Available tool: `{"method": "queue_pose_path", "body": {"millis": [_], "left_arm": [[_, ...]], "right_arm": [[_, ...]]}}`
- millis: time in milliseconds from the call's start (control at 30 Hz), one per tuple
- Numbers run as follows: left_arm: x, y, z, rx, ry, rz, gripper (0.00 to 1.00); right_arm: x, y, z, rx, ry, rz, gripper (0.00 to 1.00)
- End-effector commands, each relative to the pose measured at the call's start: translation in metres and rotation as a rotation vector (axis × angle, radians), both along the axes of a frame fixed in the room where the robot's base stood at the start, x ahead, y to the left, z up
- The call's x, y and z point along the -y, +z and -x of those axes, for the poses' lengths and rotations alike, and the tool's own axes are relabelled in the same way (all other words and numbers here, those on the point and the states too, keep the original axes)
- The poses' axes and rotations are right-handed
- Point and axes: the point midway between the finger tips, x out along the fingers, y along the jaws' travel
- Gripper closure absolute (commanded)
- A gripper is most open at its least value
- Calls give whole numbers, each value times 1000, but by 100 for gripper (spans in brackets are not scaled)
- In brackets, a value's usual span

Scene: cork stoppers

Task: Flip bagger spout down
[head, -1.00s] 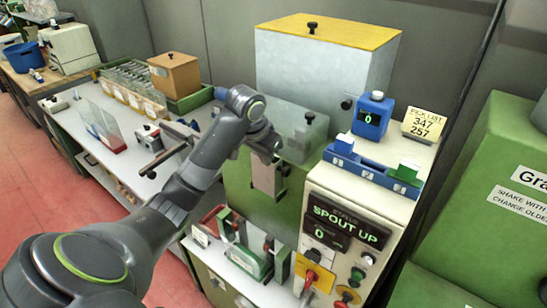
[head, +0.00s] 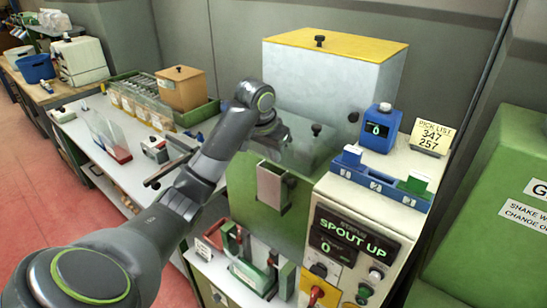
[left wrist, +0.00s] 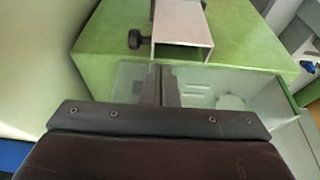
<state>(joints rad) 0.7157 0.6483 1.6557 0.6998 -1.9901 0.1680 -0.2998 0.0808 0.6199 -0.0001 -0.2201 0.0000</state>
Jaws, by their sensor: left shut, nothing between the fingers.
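The bagger is a green machine body (head: 265,215) with a display (head: 352,237) that reads SPOUT UP. Its spout (head: 271,187) is a pale metal rectangular channel on the green front, with a dark knob (head: 290,181) at its side. In the left wrist view the spout (left wrist: 182,27) shows its open end, and the knob (left wrist: 138,39) sticks out to its left. My left gripper (head: 274,128) is above the spout, near the clear hopper (head: 312,145). Its fingers (left wrist: 161,84) are shut and empty, apart from the spout and knob. My right gripper is out of view.
A yellow-lidded metal bin (head: 330,80) stands behind. A blue counter device (head: 380,128), a blue rack (head: 378,180) and a pick list card (head: 432,136) sit on the control cabinet.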

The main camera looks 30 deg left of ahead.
Motion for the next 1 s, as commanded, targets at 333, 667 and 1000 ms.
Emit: {"method": "queue_pose_path", "body": {"millis": [333,667,1000], "left_arm": [[2,-56,-19,-4,1,2,100],[2,-70,-24,-1,0,-1,100],[2,-71,-26,17,0,0,100]], "right_arm": [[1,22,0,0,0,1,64],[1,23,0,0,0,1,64],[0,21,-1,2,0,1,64]]}}
